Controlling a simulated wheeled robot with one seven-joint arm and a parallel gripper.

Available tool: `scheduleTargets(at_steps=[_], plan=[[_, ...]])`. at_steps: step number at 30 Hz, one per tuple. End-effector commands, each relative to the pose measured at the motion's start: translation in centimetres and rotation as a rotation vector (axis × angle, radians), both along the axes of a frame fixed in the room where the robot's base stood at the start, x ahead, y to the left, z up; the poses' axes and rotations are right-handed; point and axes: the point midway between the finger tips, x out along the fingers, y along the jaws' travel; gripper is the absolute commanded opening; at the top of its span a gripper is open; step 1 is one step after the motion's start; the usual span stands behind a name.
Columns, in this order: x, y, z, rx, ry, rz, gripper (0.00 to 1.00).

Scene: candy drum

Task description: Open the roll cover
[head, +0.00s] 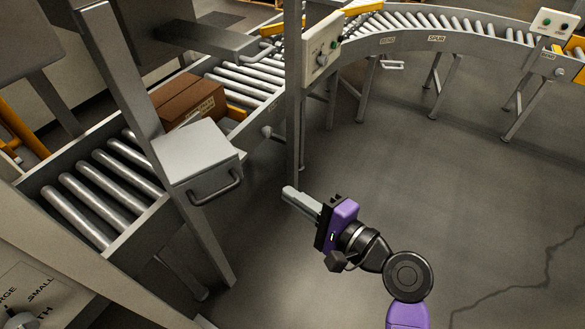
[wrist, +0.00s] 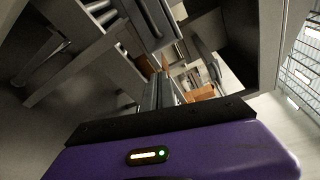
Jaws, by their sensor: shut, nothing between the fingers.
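The roll cover appears to be the light grey box-like cover (head: 196,151) at the near side of the roller conveyor in the head view. It sits in front of the rollers and looks closed. A dark bar handle (head: 217,190) is on its front face. My gripper (head: 289,192) is to the right of the handle, apart from it, with its fingers together and nothing between them. The fingers also show in the wrist view (wrist: 165,88), pointing away above the purple wrist body. I cannot tell for certain which part in the wrist view is the cover.
Steel rollers (head: 105,188) run behind the cover, with a brown box (head: 188,101) on them. A grey upright post (head: 294,100) stands just beyond my gripper. A curved conveyor (head: 430,38) lies at the back. The floor (head: 480,170) to the right is clear.

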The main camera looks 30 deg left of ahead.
Motion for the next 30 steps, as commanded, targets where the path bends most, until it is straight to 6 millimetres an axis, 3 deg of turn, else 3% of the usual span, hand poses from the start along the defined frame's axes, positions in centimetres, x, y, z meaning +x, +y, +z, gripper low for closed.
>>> scheduleTargets(at_steps=[7, 22, 30], plan=[[0.3, 1.9, 0.3, 0.023, 0.013, 0.009, 0.00], [2.8, 10.0, -0.6, 0.019, 0.012, 0.009, 0.00], [-0.4, 9.6, 0.5, 0.019, 0.012, 0.007, 0.00]])
